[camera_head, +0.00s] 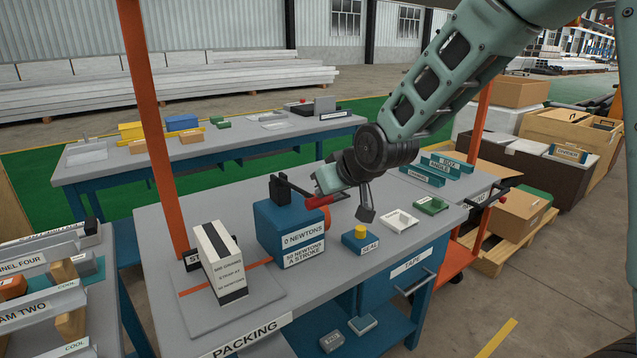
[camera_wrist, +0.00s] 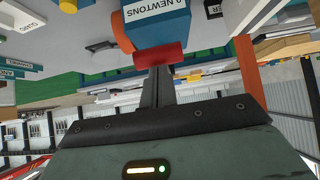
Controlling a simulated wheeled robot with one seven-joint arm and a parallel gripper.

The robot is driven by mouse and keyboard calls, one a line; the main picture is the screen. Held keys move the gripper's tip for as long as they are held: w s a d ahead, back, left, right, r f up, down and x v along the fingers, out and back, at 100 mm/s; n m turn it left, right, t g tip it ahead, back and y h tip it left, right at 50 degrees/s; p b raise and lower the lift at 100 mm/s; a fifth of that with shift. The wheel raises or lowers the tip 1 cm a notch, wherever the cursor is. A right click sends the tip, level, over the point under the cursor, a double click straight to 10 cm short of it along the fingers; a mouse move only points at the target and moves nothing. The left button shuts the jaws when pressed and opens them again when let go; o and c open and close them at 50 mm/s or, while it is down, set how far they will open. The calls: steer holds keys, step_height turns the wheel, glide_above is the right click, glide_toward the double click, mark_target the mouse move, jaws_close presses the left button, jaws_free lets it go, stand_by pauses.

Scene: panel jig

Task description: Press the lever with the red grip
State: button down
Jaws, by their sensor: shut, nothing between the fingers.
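A blue box (camera_head: 290,228) on the packing table carries a label reading 0 NEWTONS and 50 NEWTONS A STROKE. A dark lever runs from a black post on it to a red grip (camera_head: 319,201) on its right side. In the wrist view the red grip (camera_wrist: 160,54) lies crosswise just beyond the tips of my gripper (camera_wrist: 157,72). My gripper is shut with nothing between its fingers. Its tips overlap the grip's edge in the wrist view; whether they touch it I cannot tell. In the head view the fingertips are hard to make out beside the grip.
A white and black carton (camera_head: 219,262) stands on a board left of the blue box, with an orange strap line beside it. A blue block with a yellow button (camera_head: 360,232), labelled SEAL, stands to the right. An orange post (camera_head: 155,130) rises at the table's left.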

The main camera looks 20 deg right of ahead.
steer(key=shift+s+f+b, duration=0.15)
steer(key=shift+f+b, duration=0.3)
steer(key=shift+f, duration=0.45)
steer(key=shift+s+d+f+b, duration=0.1)
steer(key=shift+s+f+b, duration=0.05)
steer(key=shift+f+b, duration=0.8)
steer(key=shift+s+f+b, duration=0.15)
steer(key=shift+f+b, duration=0.6)
steer(key=shift+f, duration=0.25)
steer(key=shift+s+f, duration=0.1)
steer(key=shift+f, duration=0.1)
